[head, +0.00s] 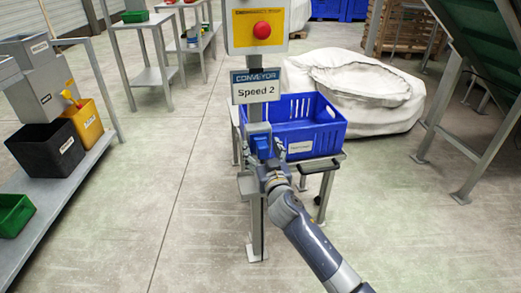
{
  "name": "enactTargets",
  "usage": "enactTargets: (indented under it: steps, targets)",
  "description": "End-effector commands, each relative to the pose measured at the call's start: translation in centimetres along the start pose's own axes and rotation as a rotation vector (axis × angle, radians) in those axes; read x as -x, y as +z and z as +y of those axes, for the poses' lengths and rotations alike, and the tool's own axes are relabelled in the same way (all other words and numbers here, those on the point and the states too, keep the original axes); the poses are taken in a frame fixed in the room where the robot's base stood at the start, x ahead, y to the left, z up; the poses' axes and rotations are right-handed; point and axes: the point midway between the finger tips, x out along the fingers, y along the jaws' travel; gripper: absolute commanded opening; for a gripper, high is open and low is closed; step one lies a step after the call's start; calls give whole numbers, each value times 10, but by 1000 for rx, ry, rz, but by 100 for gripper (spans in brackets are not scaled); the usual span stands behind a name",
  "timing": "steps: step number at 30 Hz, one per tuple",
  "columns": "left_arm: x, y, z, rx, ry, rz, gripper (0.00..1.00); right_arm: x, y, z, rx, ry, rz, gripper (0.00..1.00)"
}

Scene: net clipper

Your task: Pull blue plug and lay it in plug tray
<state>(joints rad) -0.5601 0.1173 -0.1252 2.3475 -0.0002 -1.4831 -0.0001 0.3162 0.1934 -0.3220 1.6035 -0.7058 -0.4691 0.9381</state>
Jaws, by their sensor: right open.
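A blue plug-like part (262,146) sits on the front of a grey post, below the "CONVEYOR Speed 2" sign. My right gripper (267,160) is open at this part, close against its lower right side. Whether the fingers touch it is too small to tell. A small grey tray or ledge (246,188) sticks out from the post just below and left of the gripper. It may be the plug tray; no label shows on it. My right arm hides part of the post. My left gripper is not in view.
A blue crate (331,129) stands on a small cart behind the post. A yellow box with a red button (262,30) is above the sign (255,86). A bench with bins (71,190) is at left. The floor around the post is clear.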

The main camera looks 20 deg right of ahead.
Motion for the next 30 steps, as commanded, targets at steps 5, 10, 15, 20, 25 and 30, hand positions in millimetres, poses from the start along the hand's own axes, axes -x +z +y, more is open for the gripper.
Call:
enactTargets:
  steps: [5, 10, 15, 20, 25, 30]
  targets:
    - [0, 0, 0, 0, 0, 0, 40, 0, 0, 0, -1, 0, 0, 67]
    - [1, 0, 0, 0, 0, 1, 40, 0, 0, -1, 0, -1, 0, 67]
    - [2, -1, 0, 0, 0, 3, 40, 0, 0, 0, 0, 0, 0, 67]
    - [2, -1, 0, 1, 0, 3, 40, 0, 0, 0, 0, 0, 0, 67]
    - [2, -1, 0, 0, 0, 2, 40, 0, 0, 0, 0, 1, -1, 67]
    - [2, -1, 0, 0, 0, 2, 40, 0, 0, 0, 0, 0, 0, 49]
